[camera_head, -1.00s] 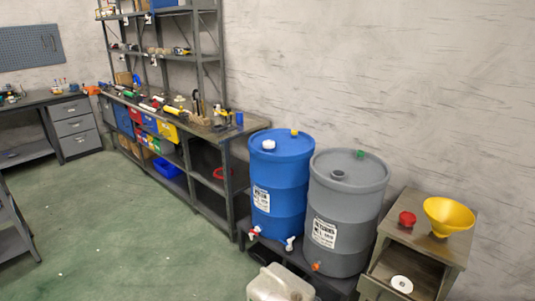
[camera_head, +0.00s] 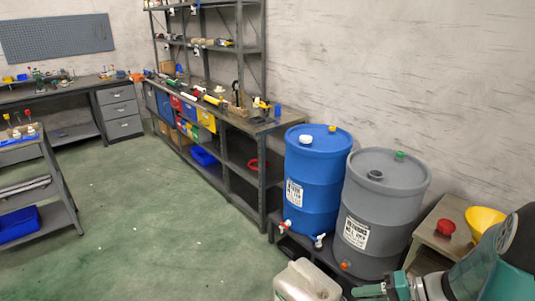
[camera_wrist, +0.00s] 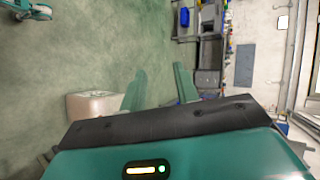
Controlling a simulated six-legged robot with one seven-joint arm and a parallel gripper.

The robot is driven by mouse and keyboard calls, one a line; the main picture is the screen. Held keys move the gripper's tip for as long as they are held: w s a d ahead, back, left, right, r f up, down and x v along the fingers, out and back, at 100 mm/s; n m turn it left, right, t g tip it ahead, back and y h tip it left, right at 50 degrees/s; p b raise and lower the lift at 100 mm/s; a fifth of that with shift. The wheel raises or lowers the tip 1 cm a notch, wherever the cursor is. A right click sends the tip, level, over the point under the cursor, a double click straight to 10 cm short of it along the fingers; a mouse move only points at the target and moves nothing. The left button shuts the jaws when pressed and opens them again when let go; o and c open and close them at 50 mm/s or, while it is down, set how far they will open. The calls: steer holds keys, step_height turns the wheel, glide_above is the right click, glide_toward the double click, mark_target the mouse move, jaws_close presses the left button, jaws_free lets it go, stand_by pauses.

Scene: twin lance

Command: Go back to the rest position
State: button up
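My gripper (camera_wrist: 160,80) shows in the wrist view with its two green fingers spread apart and nothing between them but the floor beyond. In the head view, my green and grey arm enters at the lower right, and my gripper (camera_head: 372,290) points left in front of the grey drum, near the bottom edge. A pale canister (camera_head: 305,283) stands on the floor just left of it, partly cut off. The canister also shows left of the fingers in the wrist view (camera_wrist: 95,106).
A blue drum (camera_head: 317,180) and a grey drum (camera_head: 387,205) stand on a low rack by the wall. A small stand with a red cap (camera_head: 446,227) and a yellow funnel (camera_head: 482,219) is partly behind my arm. A long workbench (camera_head: 262,125) lies beyond. The green floor (camera_head: 150,230) is open.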

steer(key=s+a+r+n+h, duration=0.1)
steer(key=s+a+r+h, duration=0.2)
steer(key=r+h, duration=0.1)
steer(key=s+a+r+n+t+h, duration=0.1)
steer(key=s+a+r+h, duration=0.2)
steer(key=r, duration=0.4)
steer(key=s+a+r+n+t+h, duration=0.1)
steer(key=s+a+r+n+h, duration=0.1)
steer(key=s+r+h, duration=0.3)
steer(key=shift+a+r, duration=0.65)
steer(key=shift+r, duration=0.05)
steer(key=shift+w+d, duration=0.1)
steer(key=shift+d, duration=0.05)
